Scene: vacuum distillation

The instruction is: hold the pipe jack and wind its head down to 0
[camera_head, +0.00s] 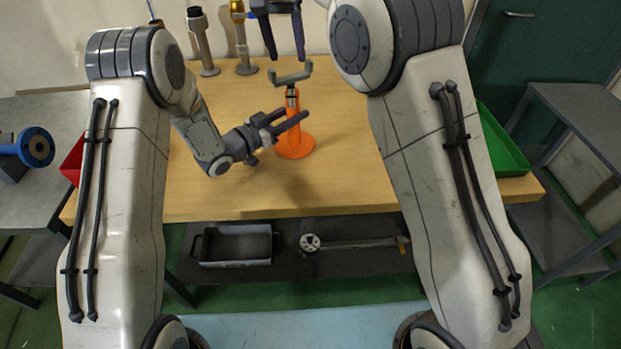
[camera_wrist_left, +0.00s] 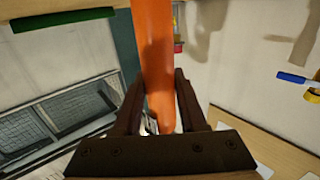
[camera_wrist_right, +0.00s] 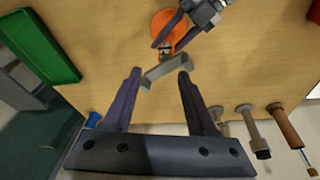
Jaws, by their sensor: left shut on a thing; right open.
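The pipe jack has an orange flared base and body (camera_head: 294,145) and a grey forked head (camera_head: 291,76) on top. It stands upright on the wooden table. My left gripper (camera_head: 290,124) is shut around the orange body from the left. The left wrist view shows the orange body (camera_wrist_left: 153,40) between its fingers. My right gripper (camera_head: 284,52) is open, pointing down just above the head. In the right wrist view the head (camera_wrist_right: 166,71) lies between and beyond the open fingertips; I cannot tell whether they touch it. No scale reading is legible.
Flanged pipe pieces (camera_head: 203,45) stand at the table's back, left of the jack. A green tray (camera_head: 500,142) is at the right edge and a red bin (camera_head: 73,160) at the left. A grey tray (camera_head: 237,263) and a long tool (camera_head: 355,244) lie on the lower shelf.

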